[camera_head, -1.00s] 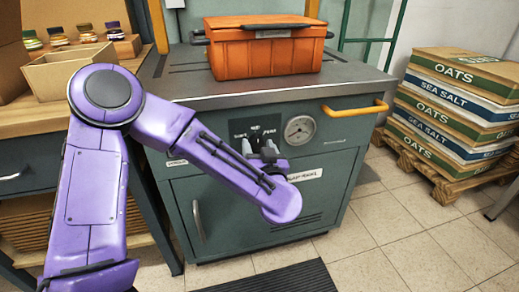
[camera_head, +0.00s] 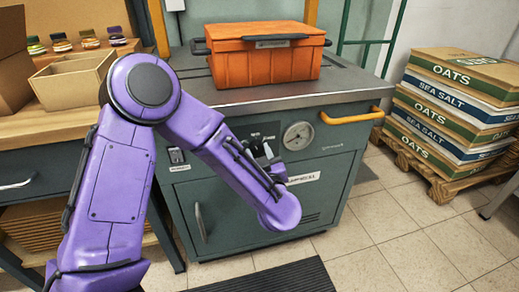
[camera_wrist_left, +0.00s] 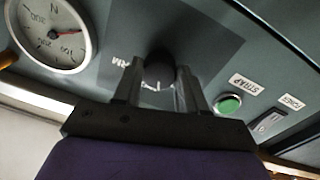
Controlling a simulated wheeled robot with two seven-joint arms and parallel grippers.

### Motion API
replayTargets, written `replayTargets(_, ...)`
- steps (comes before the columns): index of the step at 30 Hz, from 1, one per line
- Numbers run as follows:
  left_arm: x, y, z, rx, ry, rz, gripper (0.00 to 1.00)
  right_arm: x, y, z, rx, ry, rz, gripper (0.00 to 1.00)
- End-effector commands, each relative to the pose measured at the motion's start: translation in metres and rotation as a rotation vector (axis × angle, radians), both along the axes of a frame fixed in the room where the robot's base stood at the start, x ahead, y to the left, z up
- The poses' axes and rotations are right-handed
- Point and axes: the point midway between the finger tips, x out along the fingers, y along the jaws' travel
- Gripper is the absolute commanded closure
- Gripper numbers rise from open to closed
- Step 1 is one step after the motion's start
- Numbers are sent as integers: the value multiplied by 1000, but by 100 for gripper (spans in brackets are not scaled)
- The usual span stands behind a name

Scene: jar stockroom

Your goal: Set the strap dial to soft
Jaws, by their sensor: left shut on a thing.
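The strap dial is a round dark knob (camera_wrist_left: 160,67) on a dark panel in the left wrist view. The panel (camera_head: 264,130) also shows on the front of the green machine in the head view. My left gripper (camera_wrist_left: 160,88) is shut on the knob, one finger on each side. In the head view the gripper (camera_head: 266,154) is at the panel, partly behind my purple forearm. The end of a label, "RM", shows beside one finger. My fingers and arm hide the other labels, and I cannot tell the setting. My right gripper is not in view.
A round gauge (camera_head: 298,136) and a yellow handle (camera_head: 350,116) are right of the dial. A green button (camera_wrist_left: 228,103) and a switch (camera_wrist_left: 270,122) are near the gripper. An orange crate (camera_head: 262,62) sits on top.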

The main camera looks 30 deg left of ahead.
Motion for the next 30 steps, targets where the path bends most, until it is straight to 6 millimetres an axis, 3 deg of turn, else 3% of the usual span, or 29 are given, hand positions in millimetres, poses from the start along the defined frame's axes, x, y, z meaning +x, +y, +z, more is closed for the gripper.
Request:
replayTargets(15,1,-1,0,-287,-337,1,89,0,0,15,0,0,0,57)
replayTargets(30,1,-1,-1,-409,-478,3,89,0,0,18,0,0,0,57)
